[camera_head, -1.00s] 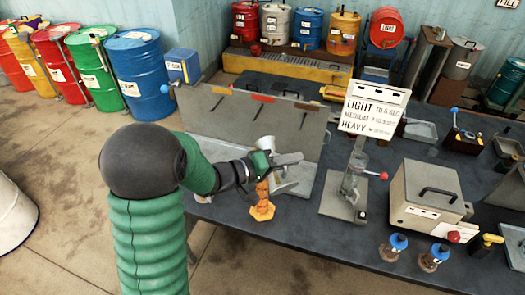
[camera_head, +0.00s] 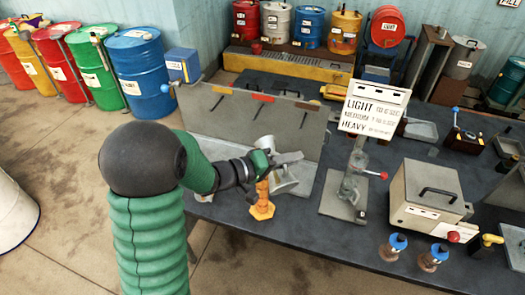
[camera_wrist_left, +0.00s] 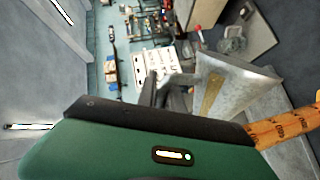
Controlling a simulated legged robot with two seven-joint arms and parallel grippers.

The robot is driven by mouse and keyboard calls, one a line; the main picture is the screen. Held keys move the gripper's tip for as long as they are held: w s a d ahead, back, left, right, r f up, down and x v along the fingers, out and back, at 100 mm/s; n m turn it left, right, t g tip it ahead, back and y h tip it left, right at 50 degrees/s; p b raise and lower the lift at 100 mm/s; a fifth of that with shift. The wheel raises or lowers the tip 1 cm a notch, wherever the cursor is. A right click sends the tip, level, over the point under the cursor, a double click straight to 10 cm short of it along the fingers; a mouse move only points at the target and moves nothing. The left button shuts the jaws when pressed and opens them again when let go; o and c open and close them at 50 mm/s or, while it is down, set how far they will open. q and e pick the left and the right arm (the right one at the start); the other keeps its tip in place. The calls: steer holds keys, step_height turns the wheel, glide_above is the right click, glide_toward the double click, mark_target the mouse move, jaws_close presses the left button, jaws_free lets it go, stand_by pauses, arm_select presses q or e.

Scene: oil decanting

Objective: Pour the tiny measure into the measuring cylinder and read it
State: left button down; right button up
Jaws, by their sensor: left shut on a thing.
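My left gripper (camera_head: 283,160) reaches in from the left over the table's near left part. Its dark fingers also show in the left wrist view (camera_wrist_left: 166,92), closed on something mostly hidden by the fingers. A small pale cup (camera_head: 265,144) shows tilted beside the gripper. An orange upright piece with a hexagonal foot (camera_head: 262,210) stands just below the gripper; I cannot tell if it is the measuring cylinder. A grey metal flared piece (camera_head: 291,183) is right of it and shows large in the left wrist view (camera_wrist_left: 232,82), with a brown streak inside. My right gripper is not seen.
A clear glass vessel on a stand (camera_head: 352,185) with a red knob is to the right, under a LIGHT/MEDIUM/HEAVY sign (camera_head: 372,108). A grey panel (camera_head: 250,125) stands behind the gripper.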

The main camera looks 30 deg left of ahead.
arm_select(q)
steer(key=shift+w+a+r+p, duration=0.1)
steer(key=shift+r+p, duration=0.2)
steer(key=shift+p, duration=0.05)
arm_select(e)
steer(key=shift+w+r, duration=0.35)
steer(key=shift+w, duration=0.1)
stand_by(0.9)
